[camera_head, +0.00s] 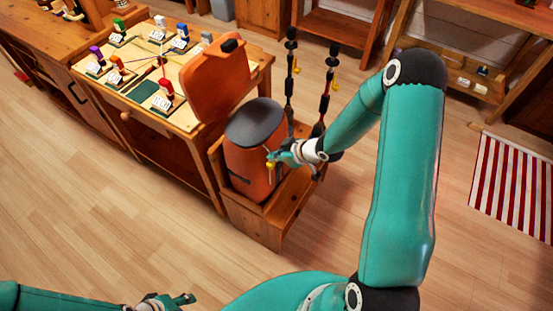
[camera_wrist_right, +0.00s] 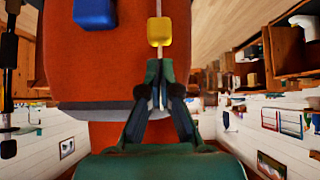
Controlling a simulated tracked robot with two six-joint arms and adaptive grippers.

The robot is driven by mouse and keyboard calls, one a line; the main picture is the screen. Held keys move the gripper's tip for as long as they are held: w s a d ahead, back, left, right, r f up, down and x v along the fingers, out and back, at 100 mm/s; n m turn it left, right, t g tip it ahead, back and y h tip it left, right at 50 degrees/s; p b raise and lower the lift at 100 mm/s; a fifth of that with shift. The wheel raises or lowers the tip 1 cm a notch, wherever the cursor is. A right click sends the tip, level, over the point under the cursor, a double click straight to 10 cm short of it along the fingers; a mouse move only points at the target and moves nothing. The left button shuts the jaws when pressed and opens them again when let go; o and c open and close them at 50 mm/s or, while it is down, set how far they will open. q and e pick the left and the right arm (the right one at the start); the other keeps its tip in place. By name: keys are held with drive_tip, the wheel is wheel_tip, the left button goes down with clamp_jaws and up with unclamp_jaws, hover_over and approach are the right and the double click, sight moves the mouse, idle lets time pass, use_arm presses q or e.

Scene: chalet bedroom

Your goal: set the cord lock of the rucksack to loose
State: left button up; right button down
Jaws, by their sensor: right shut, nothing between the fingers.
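The rucksack (camera_head: 248,165) is orange with a dark grey lid and stands upright on a wooden box seat. Its yellow cord lock (camera_head: 270,165) hangs on the side facing my right arm. In the right wrist view the yellow cord lock (camera_wrist_right: 159,31) sits on a thin pale cord against the orange fabric. My right gripper (camera_head: 275,158) is at that side of the rucksack. In the wrist view its fingertips (camera_wrist_right: 160,72) are shut and empty, close to the lock in the picture. My left gripper (camera_head: 184,299) is low at the bottom edge, away from the rucksack; its opening is unclear.
Dark poles (camera_head: 290,75) stand behind the rucksack. A table (camera_head: 185,118) with several small coloured items is at left. A blue piece (camera_wrist_right: 95,13) shows on the rucksack. The floor in front is clear.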

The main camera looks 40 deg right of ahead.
drive_tip(key=shift+f, duration=0.85)
wheel_tip(320, 180, down, 10)
drive_tip(key=b, duration=0.9)
drive_tip(key=shift+s+r, duration=0.1)
drive_tip(key=shift+s, duration=0.05)
drive_tip(key=shift+r+p, duration=0.4)
drive_tip(key=shift+p, duration=0.1)
wheel_tip(320, 180, up, 4)
drive_tip(key=shift+d+r+p, duration=0.1)
drive_tip(key=shift+p, duration=1.1)
drive_tip(key=v, duration=0.9)
drive_tip(key=shift+s+p, duration=0.25)
drive_tip(key=shift+p, duration=0.1)
